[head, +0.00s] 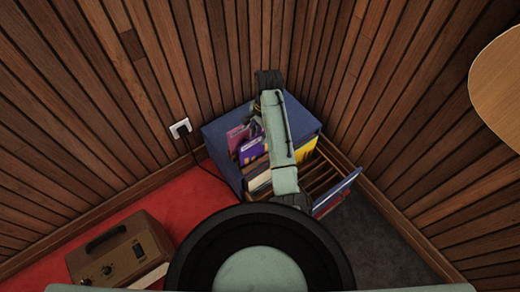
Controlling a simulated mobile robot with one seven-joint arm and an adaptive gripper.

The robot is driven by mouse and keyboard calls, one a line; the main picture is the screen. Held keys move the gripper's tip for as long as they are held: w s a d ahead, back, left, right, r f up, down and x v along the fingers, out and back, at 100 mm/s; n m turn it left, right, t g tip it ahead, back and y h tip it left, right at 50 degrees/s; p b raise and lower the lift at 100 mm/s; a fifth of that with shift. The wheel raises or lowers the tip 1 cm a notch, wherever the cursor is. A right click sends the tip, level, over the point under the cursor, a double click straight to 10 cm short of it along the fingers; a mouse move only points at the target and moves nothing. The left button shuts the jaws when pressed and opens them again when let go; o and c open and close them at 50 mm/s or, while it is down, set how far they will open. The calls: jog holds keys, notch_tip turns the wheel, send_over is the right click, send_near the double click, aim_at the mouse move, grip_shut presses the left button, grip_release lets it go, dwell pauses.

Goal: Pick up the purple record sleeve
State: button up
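A purple sleeve with yellow marks (251,151) stands among other record sleeves in the blue record cabinet (222,128), in the middle of the head view. A pinkish-magenta sleeve (238,136) is just behind it. My arm reaches over the cabinet and covers part of the sleeves. The end of my arm, with my gripper (257,106), is small and dark above the back of the cabinet, close to the magenta sleeve. My fingers are mostly hidden by the arm, so I cannot see their opening or any contact.
A yellow sleeve (306,149) and a slatted rack (318,177) are at the cabinet's right and front. Wood-panelled walls meet behind it. A brown amplifier-like box (120,252) sits on red carpet at lower left. A wall socket (180,128) has a cable. A pale wooden round edge (500,88) is at right.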

aim_at(259, 142)
jog(key=f, duration=0.4)
jog(key=shift+s+a, duration=0.15)
jog(key=shift+s, duration=0.1)
jog(key=shift+c, duration=0.4)
grip_shut()
